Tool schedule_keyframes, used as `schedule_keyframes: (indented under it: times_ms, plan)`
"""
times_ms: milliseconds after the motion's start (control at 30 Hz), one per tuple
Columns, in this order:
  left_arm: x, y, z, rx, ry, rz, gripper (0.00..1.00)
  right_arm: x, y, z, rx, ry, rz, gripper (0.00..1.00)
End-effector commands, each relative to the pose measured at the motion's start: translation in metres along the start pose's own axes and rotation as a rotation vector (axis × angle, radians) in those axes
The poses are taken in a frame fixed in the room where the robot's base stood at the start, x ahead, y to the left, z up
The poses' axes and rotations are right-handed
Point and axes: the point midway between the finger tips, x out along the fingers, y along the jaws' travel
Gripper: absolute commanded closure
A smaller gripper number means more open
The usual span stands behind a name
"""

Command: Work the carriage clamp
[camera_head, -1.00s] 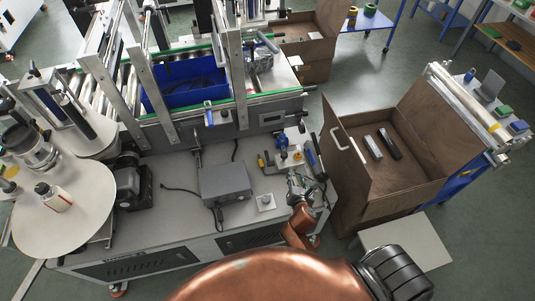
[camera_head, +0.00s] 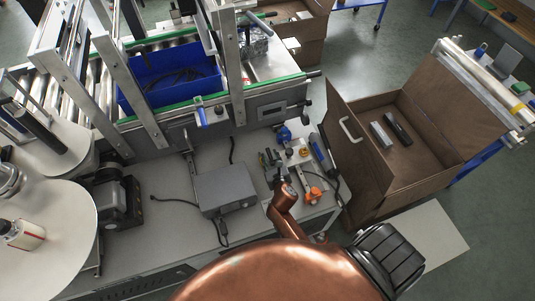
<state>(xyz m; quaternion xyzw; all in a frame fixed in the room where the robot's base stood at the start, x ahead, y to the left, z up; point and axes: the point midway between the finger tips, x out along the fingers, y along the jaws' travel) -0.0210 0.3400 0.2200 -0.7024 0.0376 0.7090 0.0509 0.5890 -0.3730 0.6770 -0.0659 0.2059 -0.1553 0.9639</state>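My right gripper (camera_head: 272,160) is low over the grey bench top, right of the grey control box; its dark fingers point away from me. It covers the spot where a small yellow-handled part showed earlier, and I cannot tell whether it touches that part or how far its fingers are apart. A blue-handled lever (camera_head: 202,114) hangs on the machine's front rail. A blue part (camera_head: 284,134) stands just beyond the gripper, and an orange part (camera_head: 312,195) lies to its right. I cannot tell which of these is the carriage clamp. My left gripper is not in view.
The grey control box (camera_head: 223,190) with its cable is left of the gripper. A blue bin (camera_head: 170,80) sits behind the rail. An open brown drawer cabinet (camera_head: 420,175) stands close on the right.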

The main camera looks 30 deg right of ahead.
Motion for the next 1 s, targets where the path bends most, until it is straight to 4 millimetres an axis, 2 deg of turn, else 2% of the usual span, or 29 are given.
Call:
schedule_keyframes:
  times_ms: [33, 200, 400, 533, 833, 1000]
  plan:
    - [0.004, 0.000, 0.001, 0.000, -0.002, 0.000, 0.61, 0.008, 0.001, -0.001, 0.001, -0.001, 0.000, 0.69]
    - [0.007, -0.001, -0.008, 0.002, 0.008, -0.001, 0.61, 0.022, 0.001, 0.000, 0.001, 0.000, 0.001, 0.69]
    - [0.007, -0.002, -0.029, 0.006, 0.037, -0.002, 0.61, 0.025, 0.002, 0.000, 0.000, 0.000, 0.002, 0.69]
    - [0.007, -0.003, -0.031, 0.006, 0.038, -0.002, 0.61, 0.025, 0.002, 0.001, 0.000, 0.000, 0.003, 0.70]
    - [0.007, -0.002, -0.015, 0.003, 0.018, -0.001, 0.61, 0.025, 0.003, 0.001, 0.000, 0.000, 0.004, 0.90]
    - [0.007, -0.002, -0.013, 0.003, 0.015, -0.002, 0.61, 0.025, 0.003, 0.001, 0.000, 0.000, 0.004, 1.00]
